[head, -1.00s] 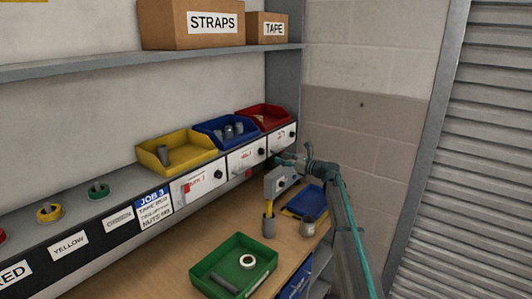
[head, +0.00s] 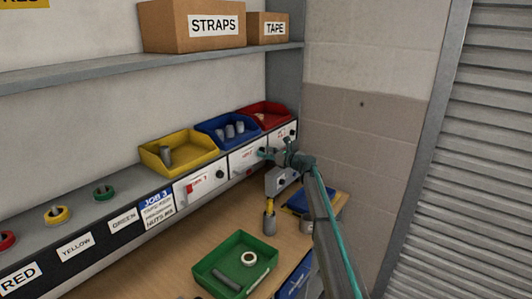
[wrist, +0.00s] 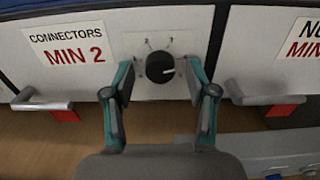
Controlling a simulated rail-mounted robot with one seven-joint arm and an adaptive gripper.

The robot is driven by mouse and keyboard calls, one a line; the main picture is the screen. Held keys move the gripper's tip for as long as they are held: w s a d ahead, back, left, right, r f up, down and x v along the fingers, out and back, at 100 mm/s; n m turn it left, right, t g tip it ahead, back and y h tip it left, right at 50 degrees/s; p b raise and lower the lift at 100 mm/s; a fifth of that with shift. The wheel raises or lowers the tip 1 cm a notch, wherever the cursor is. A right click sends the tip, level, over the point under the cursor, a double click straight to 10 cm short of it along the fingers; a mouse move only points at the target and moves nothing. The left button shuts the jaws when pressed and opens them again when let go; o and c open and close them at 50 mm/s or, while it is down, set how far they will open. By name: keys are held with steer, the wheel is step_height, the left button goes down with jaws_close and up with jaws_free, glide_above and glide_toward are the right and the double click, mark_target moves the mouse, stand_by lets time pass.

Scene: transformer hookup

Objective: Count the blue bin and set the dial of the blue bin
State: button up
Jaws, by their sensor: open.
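The blue bin (head: 214,142) stands on the ledge between the yellow bin and the red bin. About three grey upright connectors (head: 230,131) show inside it; its near wall may hide more. The white panel below reads CONNECTORS MIN 2 in the wrist view (wrist: 68,44). Its dial (wrist: 160,67) is a round black knob with a white pointer line aimed right; the small digits around it are hard to read. My gripper (head: 268,154) is open in front of this panel. In the wrist view my gripper (wrist: 160,84) has one finger on each side of the dial, apart from it.
The yellow bin (head: 148,158) and red bin (head: 281,109) flank the blue bin. Silver drawer handles (wrist: 42,104) stick out at both sides of my fingers.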

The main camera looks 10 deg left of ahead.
jaws_close()
steer(key=shift+f+b, duration=0.1)
steer(key=shift+b, duration=0.3)
steer(key=n+b, duration=0.9)
steer(key=b, duration=0.7)
steer(key=shift+n, duration=0.4)
jaws_free()
